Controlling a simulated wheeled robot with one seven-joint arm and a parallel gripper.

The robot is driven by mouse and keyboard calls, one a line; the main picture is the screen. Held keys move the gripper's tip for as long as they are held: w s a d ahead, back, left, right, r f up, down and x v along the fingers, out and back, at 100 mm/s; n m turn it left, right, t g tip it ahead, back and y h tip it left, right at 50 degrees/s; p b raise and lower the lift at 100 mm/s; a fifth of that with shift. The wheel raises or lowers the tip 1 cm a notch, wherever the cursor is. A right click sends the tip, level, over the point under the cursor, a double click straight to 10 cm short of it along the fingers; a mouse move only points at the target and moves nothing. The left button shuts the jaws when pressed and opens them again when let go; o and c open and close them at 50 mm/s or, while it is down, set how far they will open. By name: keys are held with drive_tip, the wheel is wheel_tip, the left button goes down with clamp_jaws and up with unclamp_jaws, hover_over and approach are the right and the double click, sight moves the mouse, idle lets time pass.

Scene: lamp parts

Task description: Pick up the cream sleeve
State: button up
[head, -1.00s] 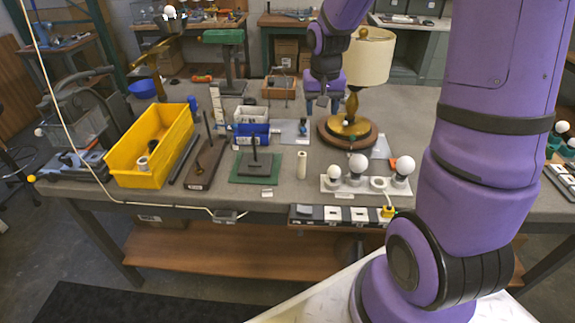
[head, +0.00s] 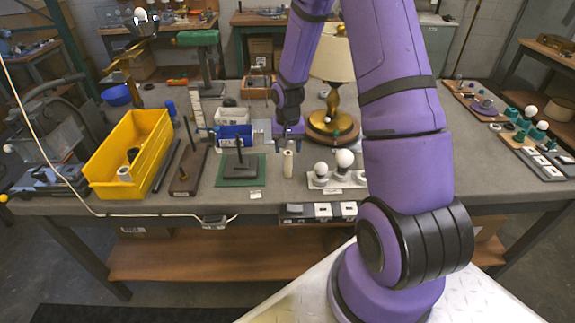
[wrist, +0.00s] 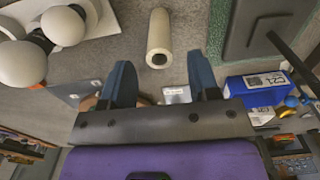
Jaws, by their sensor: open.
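The cream sleeve (head: 288,163) stands upright on the grey bench, between the green mat and the bulb holders. It also shows in the wrist view (wrist: 159,40), ahead of the fingertips and roughly centred between them. My gripper (head: 288,146) is just above and behind the sleeve in the head view. In the wrist view my gripper (wrist: 160,68) has its two dark blue fingers wide apart with nothing between them. The sleeve looks apart from both fingers.
Bulbs in holders (head: 332,170) stand close to the right of the sleeve. The green mat with a black post (head: 240,163) is to its left. A yellow bin (head: 128,155) is further left.

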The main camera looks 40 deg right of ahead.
sight(288, 159)
drive_tip(key=shift+f, duration=2.75)
drive_tip(key=c, duration=1)
